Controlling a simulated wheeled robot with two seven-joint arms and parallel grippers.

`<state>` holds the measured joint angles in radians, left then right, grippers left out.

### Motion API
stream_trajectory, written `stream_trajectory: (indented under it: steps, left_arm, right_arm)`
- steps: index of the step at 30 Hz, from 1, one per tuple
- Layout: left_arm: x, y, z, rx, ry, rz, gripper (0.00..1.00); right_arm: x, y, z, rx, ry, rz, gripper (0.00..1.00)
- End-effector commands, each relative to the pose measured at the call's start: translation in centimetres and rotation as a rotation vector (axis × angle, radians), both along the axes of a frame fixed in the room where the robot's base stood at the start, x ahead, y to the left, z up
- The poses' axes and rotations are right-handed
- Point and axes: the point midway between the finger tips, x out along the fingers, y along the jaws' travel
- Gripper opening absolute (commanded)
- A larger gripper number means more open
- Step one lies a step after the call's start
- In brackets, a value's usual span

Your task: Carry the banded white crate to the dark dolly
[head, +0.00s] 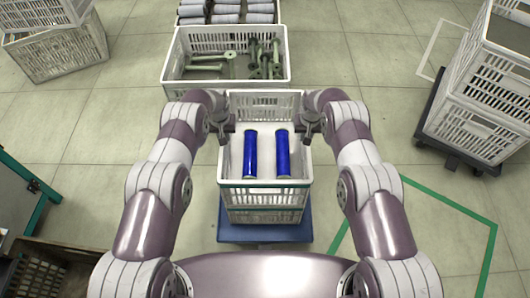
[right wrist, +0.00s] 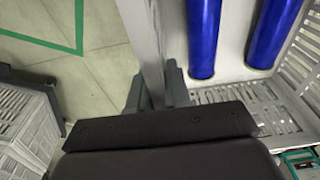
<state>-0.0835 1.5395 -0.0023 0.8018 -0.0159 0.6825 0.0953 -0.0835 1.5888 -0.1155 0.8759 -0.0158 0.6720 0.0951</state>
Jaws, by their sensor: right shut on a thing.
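My right gripper (head: 312,124) is shut on the crate's right rim; the right wrist view shows the jaws (right wrist: 157,92) at the rim wall. My left gripper (head: 222,124) is at the left rim; its fingertips are too small to tell open from shut. The dark dolly (head: 427,120) is at the right, under stacked white crates (head: 470,137).
A blue dolly (head: 264,234) is below the banded crate. A white crate (head: 175,73) of green bobbins stands just beyond it, with grey rolls (head: 226,10) behind. Another crate stack (head: 65,55) is at far left. Green floor tape (head: 450,203) marks open floor at right.

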Motion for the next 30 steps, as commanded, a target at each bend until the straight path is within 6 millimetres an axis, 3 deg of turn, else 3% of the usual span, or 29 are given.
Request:
stream_trajectory:
  steps: [20, 30]
  left_arm:
    - [0.2, 0.0, 0.6, 0.0, -0.005, 0.0, 0.0]
    - [0.2, 0.0, 4.7, 0.0, -0.005, 0.0, 0.0]
  right_arm:
    - [0.1, 0.0, 0.5, 0.0, -0.004, 0.0, 0.0]
    - [0.1, 0.0, 4.7, 0.0, -0.004, 0.0, 0.0]
